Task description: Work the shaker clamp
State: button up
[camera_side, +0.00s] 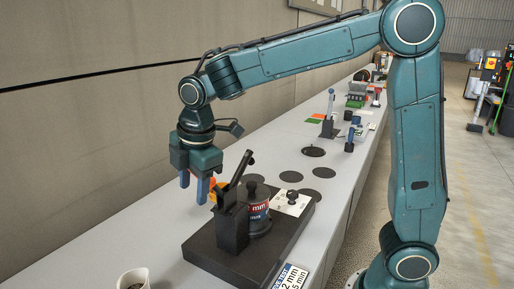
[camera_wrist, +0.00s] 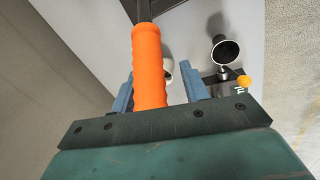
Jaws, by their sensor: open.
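The shaker clamp (camera_side: 233,222) stands on a dark base plate, with a black bar tilted up to the right. Beside the clamp is a grey sieve can (camera_side: 258,218) with a red and blue "mm" label. My gripper (camera_side: 193,188) hangs left of the clamp, with its blue fingers pointing down. An orange handle (camera_side: 214,190) shows just right of the fingers. In the wrist view the ribbed orange handle (camera_wrist: 148,65) on a dark rod appears between my open fingers (camera_wrist: 155,85), nearer the left one. Whether the fingers touch it cannot be told.
The dark base plate (camera_side: 203,247) lies on a long grey bench, with a white card (camera_side: 291,203) bearing a black knob. A white cup (camera_side: 133,279) stands at the front. Several dark discs (camera_side: 314,152) and other small items lie farther back. A wall runs along the left.

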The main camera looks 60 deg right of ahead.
jog(key=v, duration=1.4)
jog(key=s+d+f+m+t, duration=0.2)
jog(key=s+d+f+m, duration=0.1)
jog(key=s+d+m, duration=0.5)
jog(key=s+d+f+m+t, duration=0.1)
jog(key=s+f+m, duration=0.6)
jog(key=s, duration=0.4)
jog(key=shift+s+d+f, duration=0.15)
jog(key=shift+s+f, duration=0.15)
jog(key=shift+f, duration=0.45)
jog(key=w+a+r+n+g+y, duration=0.1)
jog(key=w+r+n+y, duration=0.1)
jog(key=w+r+n, duration=0.3)
jog(key=w+a+r+n+g+y, duration=0.1)
jog(key=w+r+n, duration=0.4)
jog(key=w+n, duration=0.5)
jog(key=w+a+y, duration=0.1)
jog(key=w, duration=0.3)
jog(key=shift+r, duration=0.4)
